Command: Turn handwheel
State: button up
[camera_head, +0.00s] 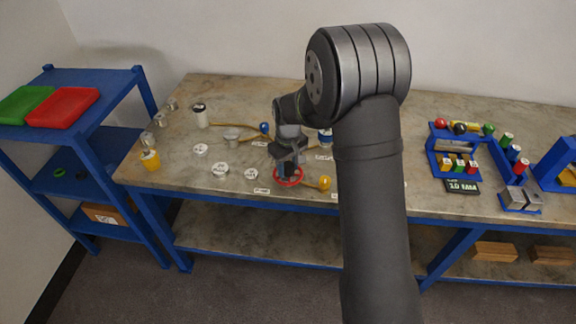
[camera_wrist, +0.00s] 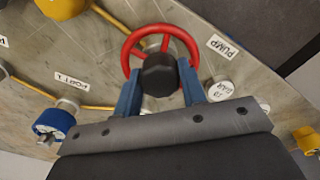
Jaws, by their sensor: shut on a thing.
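The red handwheel (camera_wrist: 185,40) has spokes and a black hub (camera_wrist: 160,75) in its middle. In the head view the red wheel (camera_head: 288,182) lies near the middle of the bench, under my gripper (camera_head: 288,166). In the wrist view the two blue fingers of my gripper (camera_wrist: 160,70) stand on opposite sides of the hub, inside or over the rim, and are shut on it. The near part of the rim is hidden behind the hub and fingers.
A yellow knob (camera_head: 324,183) stands close to the right of the wheel. White flanged caps (camera_head: 220,169) lie to its left. A blue knob (camera_wrist: 54,121) and a PUMP label (camera_wrist: 223,46) are nearby. Blue racks (camera_head: 453,150) stand farther right on the bench.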

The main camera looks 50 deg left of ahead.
jog(key=m, duration=1.8)
jog(key=shift+m, duration=0.3)
jog(key=m, duration=0.4)
jog(key=shift+m, duration=0.4)
jog(key=o, duration=1)
